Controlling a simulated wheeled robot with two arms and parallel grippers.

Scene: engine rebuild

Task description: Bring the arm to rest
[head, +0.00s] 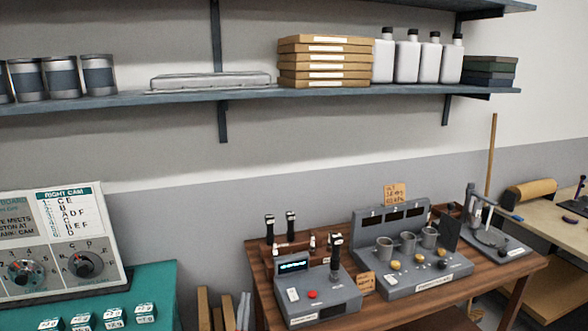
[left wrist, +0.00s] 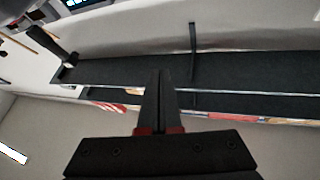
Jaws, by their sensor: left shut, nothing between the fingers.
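My left gripper (left wrist: 160,76) shows in the left wrist view, with its dark fingers together, red marks at their bases and nothing held between them. Dark long panels, apparently shelving, lie beyond the fingertips; I cannot tell the gap to them. No gripper can be made out in the head view, and my right gripper is in neither view.
In the head view, a wooden bench (head: 380,318) carries a grey tester box (head: 325,305) and a grey unit with cups (head: 440,283). A teal table (head: 150,285) with a dial board (head: 50,245) stands left. A wall shelf (head: 130,98) holds tins, boxes and bottles.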

